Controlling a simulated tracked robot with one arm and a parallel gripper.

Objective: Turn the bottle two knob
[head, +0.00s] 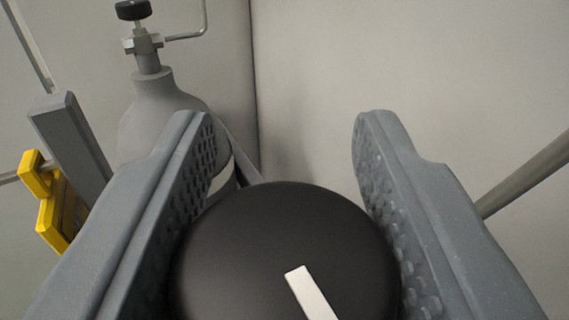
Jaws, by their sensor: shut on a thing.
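A round black knob (245,240) with a white bar mark (310,292) fills the lower middle of the head view. The mark runs from near the knob's middle down and slightly right. My gripper (285,235) is shut on this knob, with one grey textured finger on its left side and one on its right. The knob's lower edge is cut off by the frame, and the bottle under it is hidden. I cannot tell from this view which bottle number it belongs to.
A grey gas bottle (160,105) with a small black knob (132,10) and a thin pipe stands behind at left. A grey post (68,135) with a yellow part (55,212) is at far left. A grey bar (525,175) is at right. Pale walls close the back.

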